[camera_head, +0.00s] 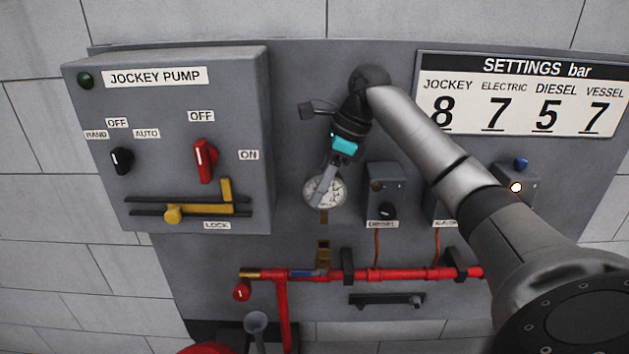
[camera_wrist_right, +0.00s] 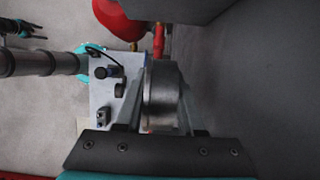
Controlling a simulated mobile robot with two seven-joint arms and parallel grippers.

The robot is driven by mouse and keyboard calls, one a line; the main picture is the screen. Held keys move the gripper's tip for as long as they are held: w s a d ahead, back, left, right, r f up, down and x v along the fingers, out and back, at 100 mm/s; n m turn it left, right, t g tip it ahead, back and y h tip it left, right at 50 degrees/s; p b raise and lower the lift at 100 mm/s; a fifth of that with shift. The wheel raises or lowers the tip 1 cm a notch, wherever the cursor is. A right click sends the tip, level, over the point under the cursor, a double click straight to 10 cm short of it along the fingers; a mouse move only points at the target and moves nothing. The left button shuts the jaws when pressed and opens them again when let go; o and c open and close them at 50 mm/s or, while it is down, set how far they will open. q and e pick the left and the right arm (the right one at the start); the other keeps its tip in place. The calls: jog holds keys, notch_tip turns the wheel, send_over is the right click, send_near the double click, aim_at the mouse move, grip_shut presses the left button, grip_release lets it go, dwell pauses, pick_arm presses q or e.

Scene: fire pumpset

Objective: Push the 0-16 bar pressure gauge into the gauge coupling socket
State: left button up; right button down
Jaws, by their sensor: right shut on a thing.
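The round pressure gauge (camera_head: 334,186) has a white dial and a brass stem pointing down. Its dial range is too small to read. My right gripper (camera_head: 327,184) is shut on it, with a finger crossing the dial. In the right wrist view the gauge (camera_wrist_right: 162,95) is a grey metal drum between the two fingers of my right gripper (camera_wrist_right: 160,112). The brass gauge coupling socket (camera_head: 323,252) stands on the red pipe, below the stem. A visible gap separates the stem tip and the socket.
The red pipe (camera_head: 400,274) with a blue-handled valve (camera_head: 307,273) runs below. The jockey pump box (camera_head: 180,100) stands out at the left. The small diesel box (camera_head: 386,190) is close to the gauge's right. My right arm covers part of the panel.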

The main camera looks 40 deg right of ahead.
jog(key=shift+f, duration=0.9)
pick_arm(q)
jog(key=shift+s, duration=0.25)
pick_arm(e)
jog(key=shift+f, duration=3.3)
jog(key=shift+c, duration=2.2)
grip_release()
jog(key=v, duration=1.5)
jog(key=shift+r+b, duration=0.15)
jog(key=shift+b, duration=0.25)
pick_arm(q)
jog(key=shift+f, duration=0.4)
pick_arm(e)
jog(key=shift+a, duration=0.1)
